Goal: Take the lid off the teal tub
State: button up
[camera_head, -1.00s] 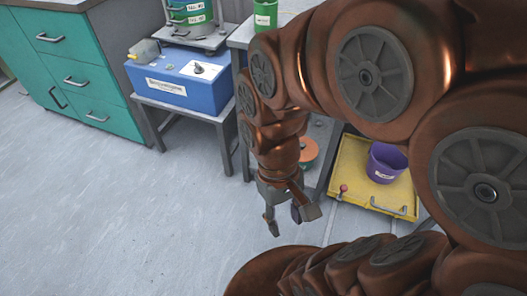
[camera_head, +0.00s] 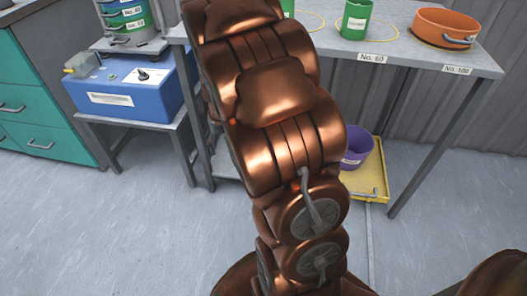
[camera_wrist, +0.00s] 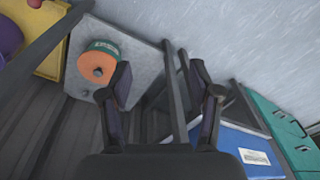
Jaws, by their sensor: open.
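The teal tub (camera_wrist: 106,47) shows in the wrist view with its orange lid (camera_wrist: 92,65) on it. The lid has a dark grey knob (camera_wrist: 98,72) in its middle. The tub stands on a grey shelf (camera_wrist: 133,40), left of my gripper in the picture. My gripper (camera_wrist: 161,85) is open, its two dark fingers spread with nothing between them. The left finger overlaps the tub's edge in the picture, but I cannot tell how far apart they are. In the head view my arm hides the tub and the gripper.
A blue machine (camera_head: 130,95) stands on a low stand beside the teal cabinet (camera_head: 35,100). The table (camera_head: 425,60) carries a green cup (camera_head: 356,20) and an orange pan (camera_head: 445,25). Below it, a purple tub (camera_head: 356,150) stands on a yellow tray (camera_head: 370,184). The left floor is clear.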

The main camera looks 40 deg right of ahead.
jog(key=w+d+f+m+t+h+b, duration=0.1)
jog(key=w+d+f+b, duration=0.1)
jog(key=d+f, duration=0.5)
jog(key=w+d+f+m+h+b, duration=0.1)
jog(key=w+d+f+b, duration=0.1)
jog(key=d+f, duration=0.5)
jog(key=w+d+f+m+t+b, duration=0.1)
jog(key=w+d+f+b, duration=0.1)
jog(key=w+d+f, duration=0.2)
jog(key=shift+w+d+f+t+h, duration=0.15)
jog(key=shift+d+f, duration=0.4)
jog(key=shift+d, duration=0.8)
jog(key=shift+w+d+f+t+h, duration=0.1)
jog(key=shift+d+f, duration=0.5)
jog(key=shift+d, duration=0.7)
jog(key=shift+w+d+f+t+h, duration=0.15)
jog(key=shift+d+f, duration=0.4)
jog(key=shift+d, duration=0.8)
jog(key=shift+b+x, duration=0.7)
jog(key=shift+x, duration=0.9)
jog(key=shift+w+b+x, duration=0.15)
jog(key=shift+b+x, duration=0.45)
jog(key=shift+x, duration=0.45)
jog(key=shift+w+b+x, duration=0.15)
jog(key=shift+b+x, duration=0.4)
jog(key=shift+x, duration=0.5)
jog(key=shift+d+r, duration=0.15)
jog(key=c, duration=1.2)
